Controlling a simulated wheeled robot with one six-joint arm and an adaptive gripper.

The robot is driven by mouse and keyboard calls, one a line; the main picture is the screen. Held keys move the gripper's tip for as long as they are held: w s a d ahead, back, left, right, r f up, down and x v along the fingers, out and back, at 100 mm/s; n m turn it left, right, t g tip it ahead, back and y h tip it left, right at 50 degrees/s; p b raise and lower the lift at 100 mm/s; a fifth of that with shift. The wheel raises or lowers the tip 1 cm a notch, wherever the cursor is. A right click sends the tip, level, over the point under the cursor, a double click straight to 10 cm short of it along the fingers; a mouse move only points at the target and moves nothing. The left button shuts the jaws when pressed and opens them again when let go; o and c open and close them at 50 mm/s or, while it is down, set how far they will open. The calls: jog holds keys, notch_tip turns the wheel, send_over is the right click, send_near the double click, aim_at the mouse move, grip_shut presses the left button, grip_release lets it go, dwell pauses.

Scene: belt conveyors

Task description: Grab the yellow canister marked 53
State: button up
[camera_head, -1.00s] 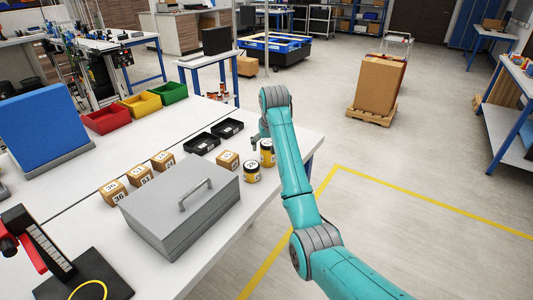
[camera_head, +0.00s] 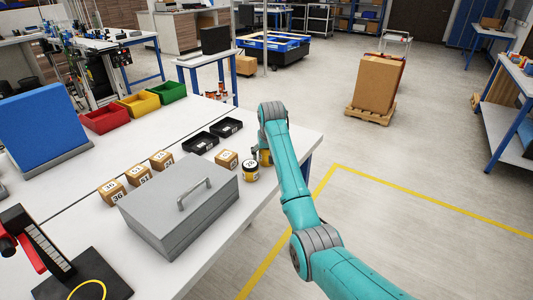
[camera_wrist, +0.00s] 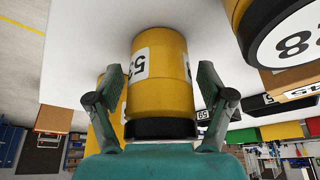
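The yellow canister marked 53 (camera_wrist: 160,85) has a black lid and a white label, and appears upside down in the wrist view. It stands between the two fingers of my gripper (camera_wrist: 160,88). The fingers are spread on either side, with narrow gaps to its sides. In the head view, the canister (camera_head: 265,158) is near the table's far right edge, mostly hidden behind my arm and gripper.
A second yellow canister (camera_head: 250,172) stands close by; its label, ending in 8, shows in the wrist view (camera_wrist: 285,42). A small cardboard box (camera_head: 227,159), black bins (camera_head: 201,143) and a grey metal case (camera_head: 180,208) are on the white table (camera_head: 262,205).

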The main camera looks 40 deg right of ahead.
jog(key=c, duration=0.9)
jog(key=shift+o, duration=0.2)
jog(key=shift+r, duration=0.15)
